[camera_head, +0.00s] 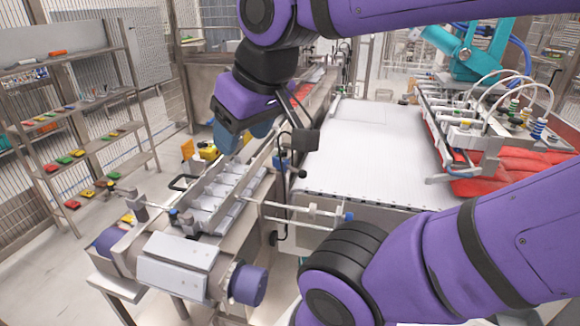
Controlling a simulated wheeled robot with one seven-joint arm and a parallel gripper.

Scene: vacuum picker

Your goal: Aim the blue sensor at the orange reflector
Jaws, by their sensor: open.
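My gripper (244,134) hangs at the upper middle, its blue-grey fingers apart and pointing down, with nothing seen between them. A small blue block (280,163), likely the blue sensor, sits on a black fitting at the right side of the narrow metal conveyor, to the lower right of my gripper and apart from it. Which way it faces is too small to tell. An orange plate (187,150), likely the orange reflector, stands upright left of my gripper, across the narrow conveyor from the blue block.
The narrow conveyor (215,195) has metal rails and rods. A wide white belt (355,150) lies to the right. A teal robot (465,52) with a suction tool (490,115) stands over red packs (515,170). A shelf (85,160) with coloured bins is at left. My purple arm covers the lower right.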

